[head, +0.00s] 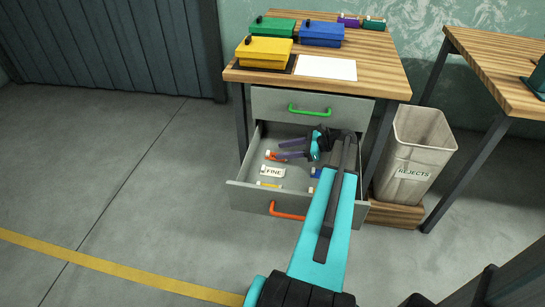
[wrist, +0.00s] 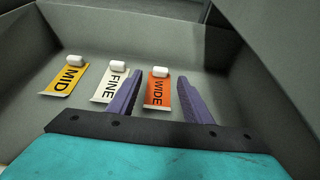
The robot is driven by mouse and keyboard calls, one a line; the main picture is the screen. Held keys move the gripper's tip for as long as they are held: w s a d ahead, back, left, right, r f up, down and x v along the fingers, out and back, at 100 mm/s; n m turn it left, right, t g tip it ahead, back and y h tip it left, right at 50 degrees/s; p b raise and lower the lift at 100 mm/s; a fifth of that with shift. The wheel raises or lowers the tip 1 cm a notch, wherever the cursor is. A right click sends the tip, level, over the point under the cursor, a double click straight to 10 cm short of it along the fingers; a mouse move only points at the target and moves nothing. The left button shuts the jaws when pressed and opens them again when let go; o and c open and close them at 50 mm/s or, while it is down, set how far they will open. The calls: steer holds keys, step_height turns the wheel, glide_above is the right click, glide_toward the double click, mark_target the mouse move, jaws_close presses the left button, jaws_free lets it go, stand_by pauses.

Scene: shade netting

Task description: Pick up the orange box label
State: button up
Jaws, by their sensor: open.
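The orange box label (wrist: 158,95), printed WIDE with a white grip at its top end, lies in the open lower drawer (head: 236,197). In the head view a bit of the orange label (head: 272,156) shows beside my gripper (head: 278,150), which partly hides it. My gripper is open and empty, reaching into the drawer. In the wrist view the label shows between the two purple fingers of my gripper (wrist: 159,77), nearer the left one. I cannot tell how far the fingers are above it.
A white FINE label (wrist: 110,86) and a yellow MID label (wrist: 66,79) lie left of it in the wrist view. A small blue item (head: 316,172) is in the drawer. Drawer walls surround my gripper. The upper drawer (head: 270,104) is shut. A REJECTS bin (head: 420,150) stands right.

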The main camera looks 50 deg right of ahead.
mark_target(270, 152)
steer(key=shift+b+x, duration=0.45)
steer(key=shift+x, duration=2.2)
steer(key=shift+c, duration=0.4)
steer(key=c, duration=1)
